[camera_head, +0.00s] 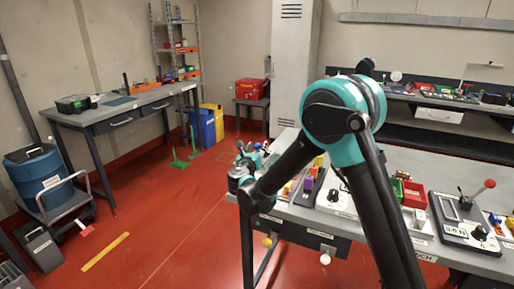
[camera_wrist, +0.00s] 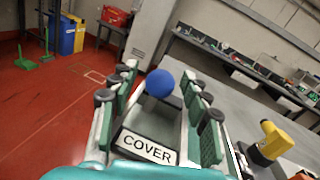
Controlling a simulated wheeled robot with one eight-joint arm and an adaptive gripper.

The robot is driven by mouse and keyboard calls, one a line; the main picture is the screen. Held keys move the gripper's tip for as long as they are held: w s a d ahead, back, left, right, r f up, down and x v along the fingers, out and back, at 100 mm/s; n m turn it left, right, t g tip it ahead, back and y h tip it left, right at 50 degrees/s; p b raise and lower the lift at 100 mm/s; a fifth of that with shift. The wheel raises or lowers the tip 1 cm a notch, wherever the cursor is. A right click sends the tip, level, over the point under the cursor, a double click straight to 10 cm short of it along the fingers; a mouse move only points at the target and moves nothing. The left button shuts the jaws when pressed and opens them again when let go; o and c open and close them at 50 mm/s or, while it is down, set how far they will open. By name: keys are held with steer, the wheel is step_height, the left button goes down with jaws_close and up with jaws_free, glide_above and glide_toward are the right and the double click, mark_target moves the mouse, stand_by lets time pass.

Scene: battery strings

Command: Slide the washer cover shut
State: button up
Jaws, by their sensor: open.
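The washer cover's label plate, reading COVER (camera_wrist: 147,147), lies between my fingers in the wrist view. A blue ball knob (camera_wrist: 160,83) stands beyond the label, also between the fingers, with a dark block beneath it. My gripper (camera_wrist: 158,100) is open, its green-padded fingers on either side of the knob. I see a gap on each side and cannot tell whether either finger touches it. In the head view my gripper (camera_head: 250,158) is at the left end of the workbench, small and partly hidden by my arm. The cover itself is hard to make out there.
A yellow handle (camera_wrist: 268,141) stands close to the right of my gripper. The grey workbench (camera_head: 440,250) holds a purple block (camera_head: 308,184), red bins (camera_head: 414,194) and a red-knobbed lever (camera_head: 489,184). Red floor (camera_head: 170,220) left of the bench is open.

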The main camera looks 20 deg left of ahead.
steer(key=shift+w, duration=0.25)
jaws_close()
stand_by(0.4)
